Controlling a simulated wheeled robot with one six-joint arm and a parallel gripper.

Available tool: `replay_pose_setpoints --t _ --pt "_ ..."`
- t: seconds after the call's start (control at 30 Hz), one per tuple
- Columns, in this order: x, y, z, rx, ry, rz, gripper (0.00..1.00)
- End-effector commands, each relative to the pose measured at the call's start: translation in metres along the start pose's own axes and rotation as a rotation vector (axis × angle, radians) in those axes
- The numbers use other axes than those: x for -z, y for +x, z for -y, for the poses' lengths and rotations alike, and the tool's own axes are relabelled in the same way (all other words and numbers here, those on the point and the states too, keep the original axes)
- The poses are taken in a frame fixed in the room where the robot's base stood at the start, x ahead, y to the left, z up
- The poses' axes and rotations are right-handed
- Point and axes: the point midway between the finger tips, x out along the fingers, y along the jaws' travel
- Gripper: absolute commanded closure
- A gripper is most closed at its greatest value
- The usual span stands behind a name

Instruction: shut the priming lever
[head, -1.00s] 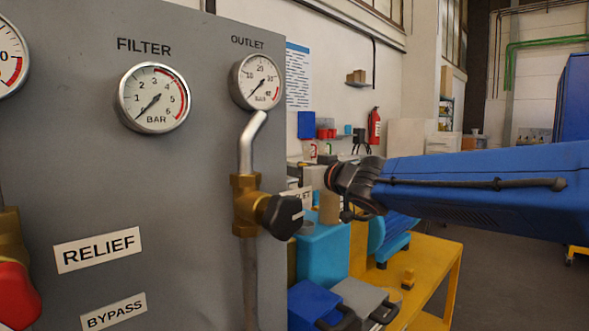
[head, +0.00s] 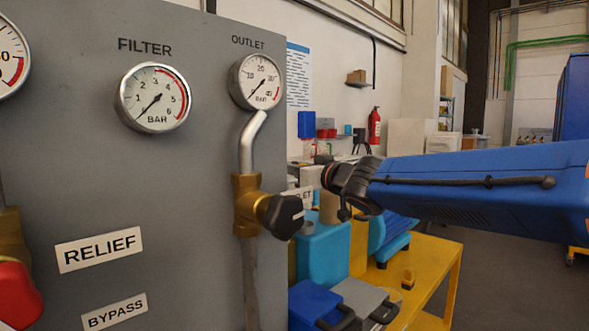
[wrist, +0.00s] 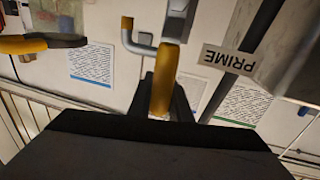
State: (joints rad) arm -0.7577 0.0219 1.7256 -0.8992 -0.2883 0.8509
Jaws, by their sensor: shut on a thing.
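In the wrist view, the priming lever's yellow grip (wrist: 163,75) stands in the upper middle, running up to a grey metal bracket. The dark fingers of my gripper (wrist: 165,98) sit on either side of its lower end and are shut on it. The PRIME label (wrist: 229,59) appears upside down to the right of the lever. In the head view the lever and my fingers cannot be made out; only my blue arm shows at the right.
The head view shows a grey panel (head: 70,190) with gauges, and a brass outlet valve (head: 246,205) with a black knob close to my arm. A yellow cart (head: 430,262) stands behind. In the wrist view, another yellow handle (wrist: 25,45) lies at the upper left.

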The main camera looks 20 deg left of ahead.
Motion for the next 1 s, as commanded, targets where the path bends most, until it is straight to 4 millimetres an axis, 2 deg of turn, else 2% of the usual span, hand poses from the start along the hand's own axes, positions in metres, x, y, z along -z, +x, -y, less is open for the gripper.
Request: replay_pose_setpoints --t 0.47,1.0 --pt "-0.002 -0.004 0.022 0.001 -0.255 -0.051 1.00" --pt "-0.021 -0.012 0.061 0.001 -0.691 -0.137 1.00"
